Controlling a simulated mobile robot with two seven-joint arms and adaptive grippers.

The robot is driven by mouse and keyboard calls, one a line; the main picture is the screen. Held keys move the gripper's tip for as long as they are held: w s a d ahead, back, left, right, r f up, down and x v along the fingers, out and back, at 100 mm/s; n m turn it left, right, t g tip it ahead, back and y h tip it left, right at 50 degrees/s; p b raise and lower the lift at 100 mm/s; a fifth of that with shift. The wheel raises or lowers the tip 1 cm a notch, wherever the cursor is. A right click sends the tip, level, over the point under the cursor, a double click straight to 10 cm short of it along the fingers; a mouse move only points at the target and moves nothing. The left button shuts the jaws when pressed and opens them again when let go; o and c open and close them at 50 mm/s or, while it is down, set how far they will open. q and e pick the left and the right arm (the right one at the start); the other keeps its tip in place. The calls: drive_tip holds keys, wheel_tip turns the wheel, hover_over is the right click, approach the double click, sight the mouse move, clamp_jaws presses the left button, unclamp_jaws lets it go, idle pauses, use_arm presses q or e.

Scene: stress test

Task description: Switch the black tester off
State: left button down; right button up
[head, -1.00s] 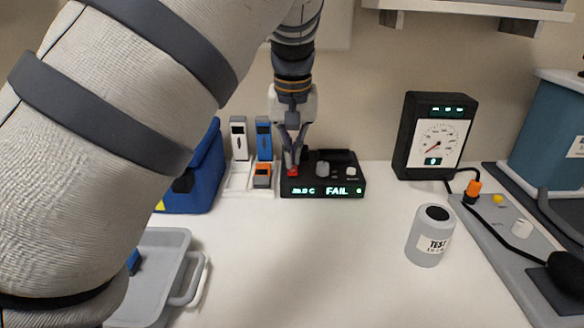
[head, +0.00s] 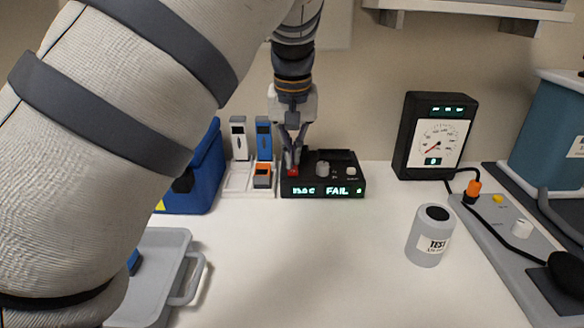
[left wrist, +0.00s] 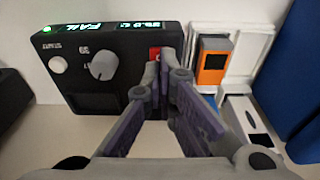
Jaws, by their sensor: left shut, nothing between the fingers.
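The black tester (head: 333,174) stands against the back wall, its front display lit green with "FAIL" and a blurred reading at its left. A red switch (head: 293,172) is on the tester's left end, with a grey knob (head: 323,169) and a white button to its right. My left gripper (head: 291,165) points down, shut and empty, with its fingertips at the red switch. In the left wrist view the tester (left wrist: 110,70) shows upside down, and the red switch (left wrist: 155,53) is partly hidden behind the fingers (left wrist: 168,75). I cannot tell whether they touch it. My right gripper is out of view.
A white rack (head: 238,182) with handheld devices stands close left of the tester, beside a blue case (head: 205,170). A black gauge box (head: 434,136) and a grey bottle (head: 430,236) are to the right. A grey tray (head: 150,275) is at front left. The middle table is clear.

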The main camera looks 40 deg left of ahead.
sight(293, 172)
use_arm(q)
drive_tip(key=shift+f, duration=1.1)
idle(0.4)
drive_tip(key=shift+r, duration=3.55)
drive_tip(key=shift+f, duration=0.15)
